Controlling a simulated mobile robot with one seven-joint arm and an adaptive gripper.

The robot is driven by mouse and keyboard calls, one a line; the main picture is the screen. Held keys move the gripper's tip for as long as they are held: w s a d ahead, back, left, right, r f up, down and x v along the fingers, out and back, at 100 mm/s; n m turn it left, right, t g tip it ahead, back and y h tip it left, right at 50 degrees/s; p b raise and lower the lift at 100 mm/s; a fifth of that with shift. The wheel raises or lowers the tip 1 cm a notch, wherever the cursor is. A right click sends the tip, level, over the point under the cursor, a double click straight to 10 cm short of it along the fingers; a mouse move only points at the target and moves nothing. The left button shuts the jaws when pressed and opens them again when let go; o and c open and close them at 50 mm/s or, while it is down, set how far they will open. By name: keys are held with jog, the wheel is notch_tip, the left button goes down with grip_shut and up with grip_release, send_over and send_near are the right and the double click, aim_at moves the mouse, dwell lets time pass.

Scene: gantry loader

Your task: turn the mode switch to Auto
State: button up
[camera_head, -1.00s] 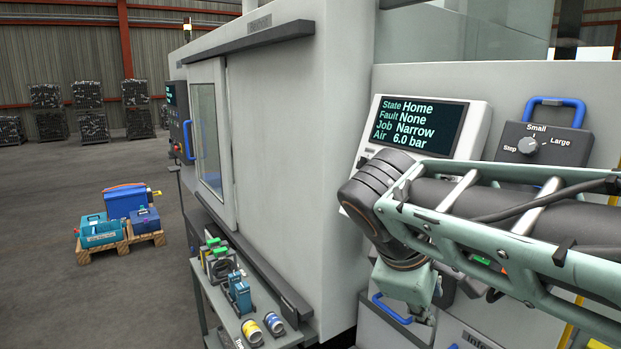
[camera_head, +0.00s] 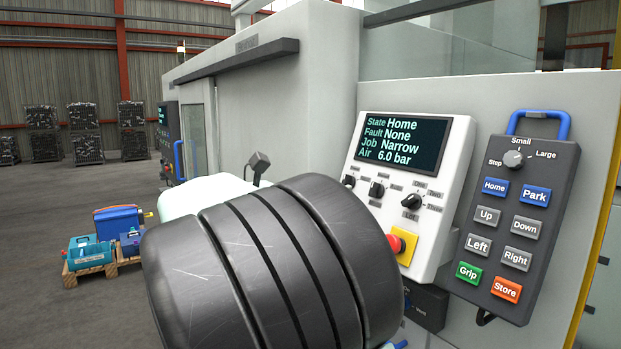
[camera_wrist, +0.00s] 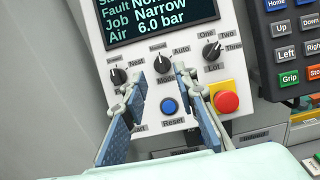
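The mode switch (camera_wrist: 162,64) is a black knob in the middle of a row of three on a white panel. The wrist view shows "Auto" to its upper right and a partly hidden "Mode" label below. Its pointer seems to lean up and left, away from "Auto". It also shows in the head view (camera_head: 377,188). My gripper (camera_wrist: 159,73) is open and empty, its blue-padded fingers apart in front of the panel. The fingertips appear to either side of the switch, slightly below it; I cannot tell contact. My arm hides most of the gripper in the head view.
The lot switch (camera_wrist: 212,50) and red stop button (camera_wrist: 226,102) are close to the right finger. A blue reset button (camera_wrist: 169,107) shows between the fingers. Another knob (camera_wrist: 118,76) is at left. A button pendant (camera_head: 513,230) hangs right of the panel.

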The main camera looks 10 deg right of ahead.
aim_at(375, 185)
jog(key=x, duration=1)
jog(key=shift+w+d+f+p, duration=0.2)
jog(key=shift+d+p, duration=0.1)
jog(key=shift+p, duration=0.1)
jog(key=shift+c, duration=0.4)
grip_shut()
jog(key=shift+m, duration=0.5)
jog(key=m+g, duration=0.1)
jog(key=m, duration=0.2)
jog(key=m+g+p, duration=0.1)
jog(key=m+g, duration=0.1)
jog(key=m, duration=0.2)
jog(key=shift+s, duration=0.15)
jog(key=m+g, duration=0.1)
jog(key=m, duration=0.2)
jog(key=m+g+p, duration=0.1)
jog(key=m, duration=0.2)
jog(key=shift+s+f+y, duration=0.2)
jog(key=shift+y, duration=0.2)
jog(key=shift+m+g, duration=0.3)
jog(key=shift+m, duration=0.1)
